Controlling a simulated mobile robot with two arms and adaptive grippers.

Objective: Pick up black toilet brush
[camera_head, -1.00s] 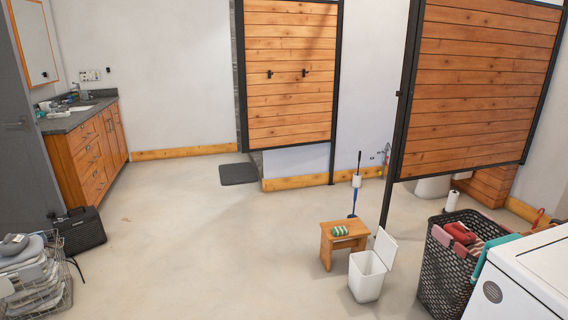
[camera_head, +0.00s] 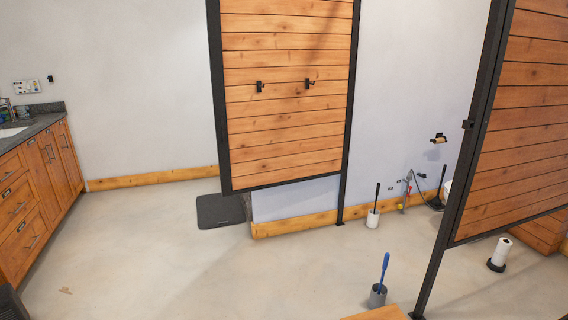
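A black brush (camera_head: 439,196) with a dark base stands on the floor by the back wall, left of the dark post. A second brush with a black handle (camera_head: 377,198) stands upright in a white holder (camera_head: 373,219), to its left. A brush with a blue handle (camera_head: 384,272) stands nearer, in a grey holder (camera_head: 377,297). Neither of my grippers is in view.
A wooden partition (camera_head: 520,120) with a black post (camera_head: 440,260) stands right. A paper roll stand (camera_head: 498,257) is on the floor there. A wooden stool edge (camera_head: 380,314) shows at the bottom. A dark mat (camera_head: 221,211) lies left. The middle floor is clear.

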